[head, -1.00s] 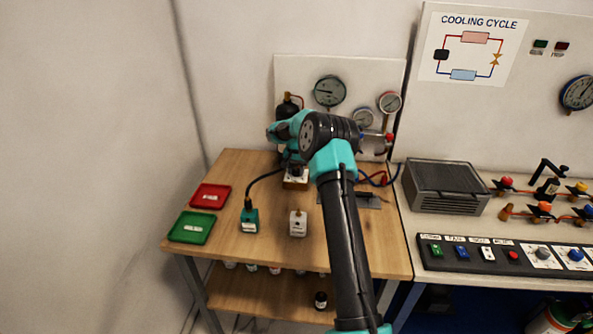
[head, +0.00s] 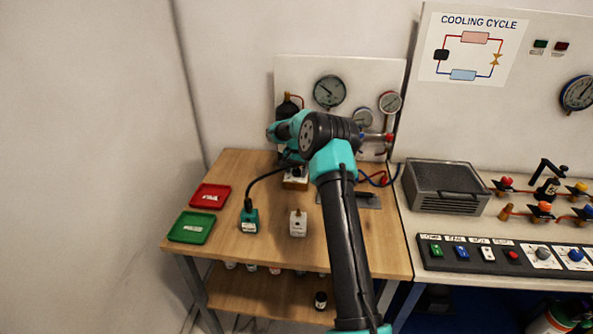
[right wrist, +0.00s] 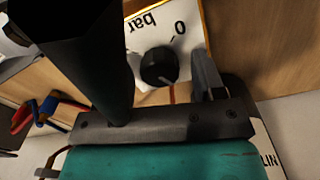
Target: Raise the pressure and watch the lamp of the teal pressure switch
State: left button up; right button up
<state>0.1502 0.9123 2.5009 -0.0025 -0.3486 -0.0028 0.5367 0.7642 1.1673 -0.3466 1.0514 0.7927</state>
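The teal pressure switch (head: 249,220) stands on the wooden table with a black cable plugged into its top. Its lamp is too small to make out. A small box with a white top (head: 295,183) sits behind it, under my right gripper (head: 292,164). In the right wrist view, a black knob (right wrist: 159,66) on a white plate marked "bar" and "0" lies between my right gripper's fingers (right wrist: 160,75). Gaps show between knob and fingers, so the gripper is open. A large round gauge (head: 330,91) hangs on the panel behind. My left gripper is out of view.
A white switch-like block (head: 298,224) stands right of the teal switch. A red tray (head: 224,197) and a green tray (head: 176,232) lie at the table's left. A grey plate (head: 367,199) lies at the right. The table's front is mostly clear.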

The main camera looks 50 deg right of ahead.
aim_at(296, 170)
notch_tip(296, 170, up, 18)
jog(key=shift+f, duration=0.25)
dwell(0.6)
